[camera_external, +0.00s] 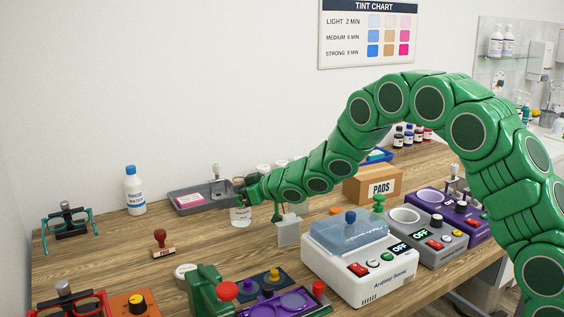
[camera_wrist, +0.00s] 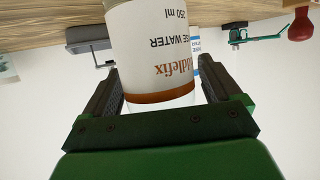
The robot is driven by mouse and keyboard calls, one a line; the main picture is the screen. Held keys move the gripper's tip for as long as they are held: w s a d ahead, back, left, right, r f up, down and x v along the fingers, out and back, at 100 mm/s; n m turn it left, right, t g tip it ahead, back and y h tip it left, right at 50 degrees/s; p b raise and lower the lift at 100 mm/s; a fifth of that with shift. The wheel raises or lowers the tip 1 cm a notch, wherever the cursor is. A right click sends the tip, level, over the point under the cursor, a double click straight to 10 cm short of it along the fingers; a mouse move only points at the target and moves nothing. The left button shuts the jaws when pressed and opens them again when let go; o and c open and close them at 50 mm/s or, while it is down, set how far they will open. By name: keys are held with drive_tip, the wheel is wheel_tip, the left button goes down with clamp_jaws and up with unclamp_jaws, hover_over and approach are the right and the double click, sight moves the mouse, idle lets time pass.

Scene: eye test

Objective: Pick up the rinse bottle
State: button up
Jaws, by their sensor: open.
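My gripper (camera_external: 243,190) is open at the left end of my green arm, over a small clear bottle (camera_external: 240,216) with a white label. In the wrist view the open jaws (camera_wrist: 158,68) stand on either side of this bottle (camera_wrist: 158,40); I cannot tell whether they touch it. Its upside-down label partly reads "SE WATER" and "250 ml"; the rest is cut off. A separate white bottle (camera_external: 134,190) with a blue cap, labelled "RINSE WATER", stands upright on the table to the left, apart from my gripper.
A grey tray (camera_external: 192,205) is behind my gripper. A grey block (camera_external: 288,233) stands to the right, beside a white machine (camera_external: 346,262). Bare wooden table (camera_external: 95,262) lies at the left.

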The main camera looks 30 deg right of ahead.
sight(234, 185)
drive_tip(key=shift+c, duration=0.4)
drive_tip(key=c, duration=1.1)
drive_tip(key=shift+o, duration=0.2)
drive_tip(key=shift+r, duration=0.15)
drive_tip(key=shift+r, duration=1.4)
drive_tip(key=s+d+r, duration=0.3)
drive_tip(key=s+r, duration=0.6)
drive_tip(key=s, duration=0.4)
drive_tip(key=shift+s+d+r, duration=0.15)
drive_tip(key=shift+d+r, duration=0.05)
drive_tip(key=shift+r, duration=0.2)
